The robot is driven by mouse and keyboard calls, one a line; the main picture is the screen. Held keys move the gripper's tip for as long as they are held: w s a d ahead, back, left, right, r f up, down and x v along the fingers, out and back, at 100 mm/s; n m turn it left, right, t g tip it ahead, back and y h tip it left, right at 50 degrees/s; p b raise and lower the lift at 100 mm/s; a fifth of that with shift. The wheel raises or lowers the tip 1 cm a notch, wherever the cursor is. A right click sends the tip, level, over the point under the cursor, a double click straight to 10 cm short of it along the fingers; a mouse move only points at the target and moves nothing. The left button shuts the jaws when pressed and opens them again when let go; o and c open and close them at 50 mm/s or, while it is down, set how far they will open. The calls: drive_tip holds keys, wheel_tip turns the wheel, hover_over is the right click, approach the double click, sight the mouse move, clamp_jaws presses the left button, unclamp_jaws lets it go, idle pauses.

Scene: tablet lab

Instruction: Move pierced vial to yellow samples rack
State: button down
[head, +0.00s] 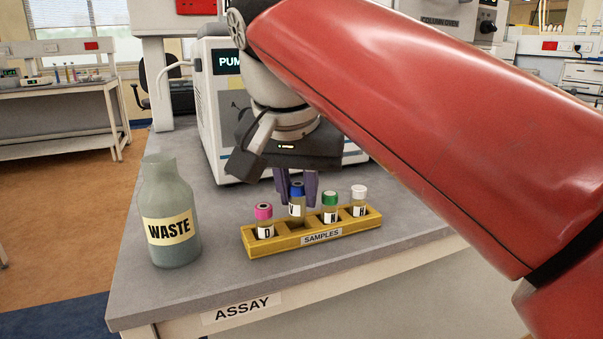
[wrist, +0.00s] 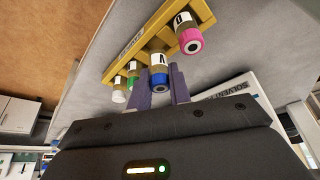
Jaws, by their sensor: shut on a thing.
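My gripper (head: 298,190) has its purple fingers closed around a blue-capped vial (head: 297,209) marked with a letter that looks like V. The yellow samples rack (head: 288,241) sits on the grey bench below. The vial is upright at the rack's second slot from the left, and its cap stands higher than the neighbouring caps. Whether its base touches the slot floor is hidden. The wrist view shows the blue cap (wrist: 157,85) between the fingers (wrist: 161,88), with a dark centre on its top.
The rack also holds a pink-capped vial (head: 264,222), a green-capped vial (head: 330,208) and a white-capped vial (head: 359,201). A waste bottle (head: 169,214) stands left of the rack. A pump unit (head: 215,110) stands behind. Bare bench lies between bottle and rack.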

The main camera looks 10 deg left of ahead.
drive_tip(key=shift+f, duration=0.5)
drive_tip(key=shift+f+b, duration=0.6)
drive_tip(key=shift+b, duration=0.1)
drive_tip(key=c, duration=1.2)
unclamp_jaws()
drive_tip(key=shift+r, duration=0.15)
